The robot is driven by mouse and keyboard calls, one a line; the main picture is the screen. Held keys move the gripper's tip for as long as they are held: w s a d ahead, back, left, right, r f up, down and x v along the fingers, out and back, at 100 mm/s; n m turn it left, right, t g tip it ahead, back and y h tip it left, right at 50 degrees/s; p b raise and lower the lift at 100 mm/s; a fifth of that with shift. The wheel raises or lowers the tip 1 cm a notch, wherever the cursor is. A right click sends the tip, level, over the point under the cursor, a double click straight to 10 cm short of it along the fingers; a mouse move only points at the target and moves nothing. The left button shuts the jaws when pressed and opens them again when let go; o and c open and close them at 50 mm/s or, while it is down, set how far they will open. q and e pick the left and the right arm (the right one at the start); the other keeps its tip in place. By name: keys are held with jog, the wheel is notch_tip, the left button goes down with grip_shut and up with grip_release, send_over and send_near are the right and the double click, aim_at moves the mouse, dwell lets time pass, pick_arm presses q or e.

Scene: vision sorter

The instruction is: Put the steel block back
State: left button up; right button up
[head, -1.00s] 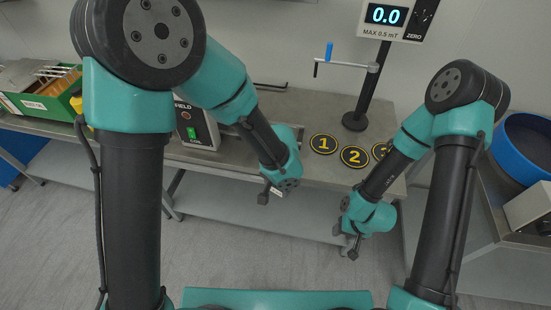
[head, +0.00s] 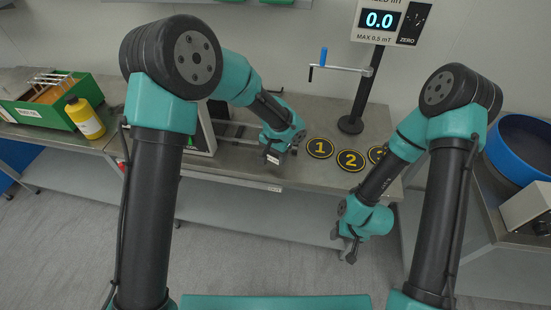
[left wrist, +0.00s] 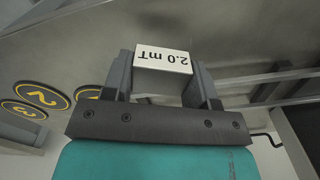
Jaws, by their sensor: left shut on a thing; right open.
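My left gripper (head: 271,155) is shut on a block (left wrist: 163,60) with a white face reading "2.0 mT". The block's white face also shows in the head view (head: 273,160), near the bench's front edge. Its other sides are mostly hidden by the fingers in the left wrist view (left wrist: 165,82). My right gripper (head: 349,250) is open and empty, in front of the bench. Round black-and-yellow markers 1 (head: 320,148) and 2 (head: 350,160) lie on the bench to the right of my left gripper. A third marker (head: 376,154) is partly hidden by my right arm.
A display (head: 381,21) reading 0.0 stands on a black post behind the markers. A boxed device and rails (head: 236,131) are left of my left gripper. A green bin (head: 45,112) and yellow bottle (head: 86,118) stand far left, a blue round container (head: 525,150) far right.

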aim_at(275, 159)
pick_arm(q)
jog(key=shift+w, duration=0.15)
jog(key=shift+w, duration=0.2)
jog(key=shift+w+f, duration=0.2)
jog(key=shift+f, duration=1.55)
jog(key=shift+f, duration=0.15)
jog(key=o, duration=1.2)
jog(key=shift+o, duration=0.2)
